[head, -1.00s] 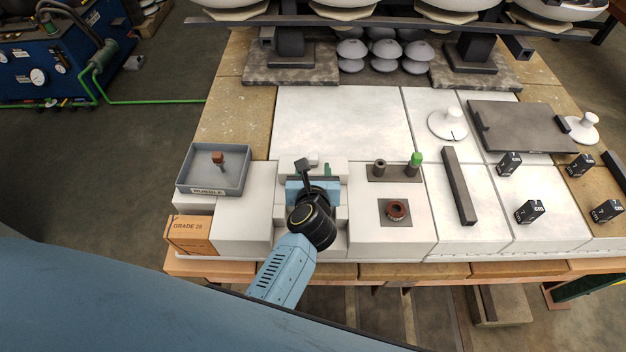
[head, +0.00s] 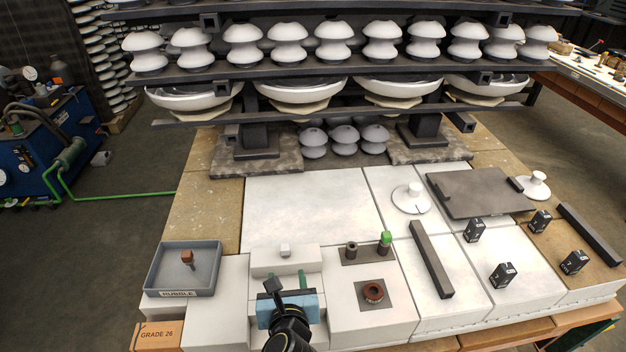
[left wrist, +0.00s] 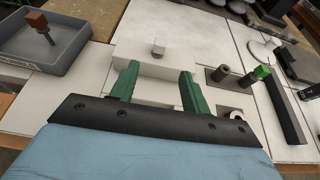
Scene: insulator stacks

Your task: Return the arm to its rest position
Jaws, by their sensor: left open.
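My left gripper (head: 289,281) is low in the head view, over the white stepped block (head: 285,258) at the front of the table. In the left wrist view its two green fingers (left wrist: 157,84) stand apart with nothing between them. My right gripper is not in view.
A grey tray (head: 213,270) holding a brown piece stands left. Insulator racks (head: 330,75) cross the back. The white slab's middle (head: 305,208) is clear.

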